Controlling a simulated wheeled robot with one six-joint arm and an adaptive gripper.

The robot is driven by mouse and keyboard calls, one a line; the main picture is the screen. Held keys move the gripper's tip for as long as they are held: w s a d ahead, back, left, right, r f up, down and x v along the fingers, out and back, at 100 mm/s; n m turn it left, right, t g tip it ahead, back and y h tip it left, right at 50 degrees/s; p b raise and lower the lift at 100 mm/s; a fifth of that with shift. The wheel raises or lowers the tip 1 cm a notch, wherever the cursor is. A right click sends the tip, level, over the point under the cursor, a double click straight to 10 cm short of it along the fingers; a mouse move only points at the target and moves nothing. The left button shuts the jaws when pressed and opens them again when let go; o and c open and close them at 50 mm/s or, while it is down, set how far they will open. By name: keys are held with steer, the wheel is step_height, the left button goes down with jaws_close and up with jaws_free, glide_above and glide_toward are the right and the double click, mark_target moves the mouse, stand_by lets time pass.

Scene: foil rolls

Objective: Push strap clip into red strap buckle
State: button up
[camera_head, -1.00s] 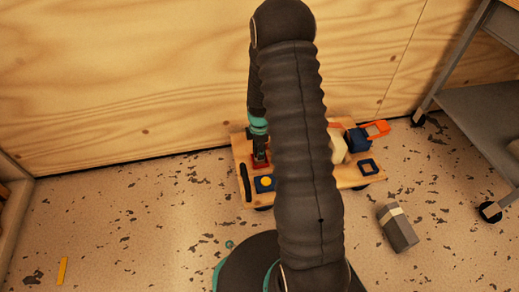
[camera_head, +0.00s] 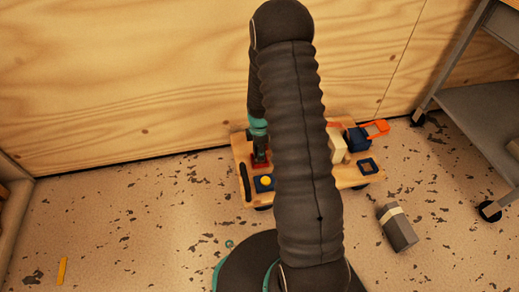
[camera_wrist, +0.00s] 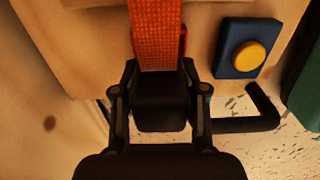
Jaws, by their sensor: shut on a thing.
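In the wrist view my gripper (camera_wrist: 160,92) is shut on the dark strap clip (camera_wrist: 160,112), with one finger on each side. A woven orange-red strap (camera_wrist: 156,35) runs from the clip up out of the picture. A thin edge of the red strap buckle (camera_wrist: 183,42) shows at the strap's right side; the strap and clip hide the rest. I cannot tell whether the clip is inside the buckle. In the head view my gripper (camera_head: 260,155) points down at the red buckle (camera_head: 258,167) on the left of the wooden board (camera_head: 350,181).
A blue block with a yellow button (camera_wrist: 247,52) and a black handle (camera_wrist: 255,118) are close on the right in the wrist view. An orange loop (camera_head: 376,129) is at the board's right. A grey block (camera_head: 398,230) lies on the floor near a metal cart (camera_head: 478,105).

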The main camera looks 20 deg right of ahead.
steer(key=shift+f, duration=0.85)
stand_by(1.0)
steer(key=o, duration=1.3)
steer(key=shift+c, duration=0.2)
steer(key=shift+r, duration=0.15)
steer(key=shift+r+p, duration=2.5)
steer(key=shift+r, duration=1.4)
